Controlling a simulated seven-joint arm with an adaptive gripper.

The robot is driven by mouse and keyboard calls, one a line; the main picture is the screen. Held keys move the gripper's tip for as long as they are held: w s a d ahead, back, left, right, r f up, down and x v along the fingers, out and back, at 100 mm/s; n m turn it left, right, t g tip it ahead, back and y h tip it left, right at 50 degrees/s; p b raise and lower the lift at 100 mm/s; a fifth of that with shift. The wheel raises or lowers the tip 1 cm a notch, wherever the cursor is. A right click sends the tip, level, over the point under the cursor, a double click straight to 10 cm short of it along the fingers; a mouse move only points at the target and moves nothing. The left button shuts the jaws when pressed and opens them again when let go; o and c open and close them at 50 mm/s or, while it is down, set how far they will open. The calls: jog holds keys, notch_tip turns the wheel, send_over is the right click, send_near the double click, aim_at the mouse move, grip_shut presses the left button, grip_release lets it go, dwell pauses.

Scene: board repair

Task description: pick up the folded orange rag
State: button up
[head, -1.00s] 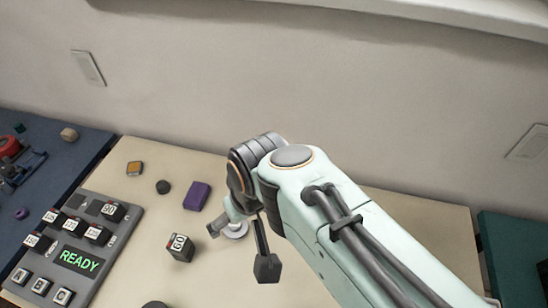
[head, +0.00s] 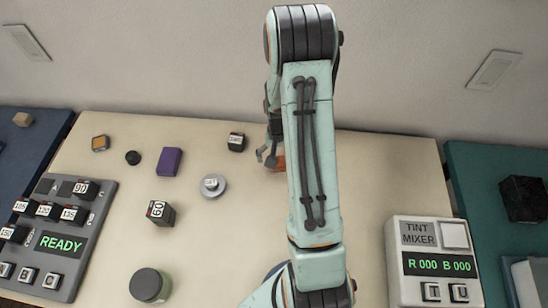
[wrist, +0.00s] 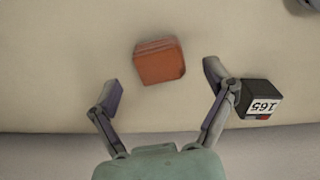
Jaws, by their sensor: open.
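The folded orange rag (wrist: 160,62) lies on the cream table in the wrist view, a small squarish block just beyond my fingertips and roughly between them. In the head view only a sliver of the rag (head: 279,160) shows beside my arm, which hides the rest. My gripper (wrist: 164,82) is open and empty, with its two fingers spread on either side of the rag's line. In the head view part of my gripper (head: 266,153) shows left of the arm.
A dark cube marked 165 (wrist: 261,100) sits close outside my right finger in the wrist view. A round grey-white piece (head: 213,186), a cube marked 60 (head: 160,212) and a purple block (head: 169,162) stand to the left. The tint mixer (head: 435,262) stands at right.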

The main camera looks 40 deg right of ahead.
jog(key=shift+f, duration=1.55)
jog(key=c, duration=1)
jog(key=shift+r, duration=0.1)
jog(key=shift+c, duration=0.2)
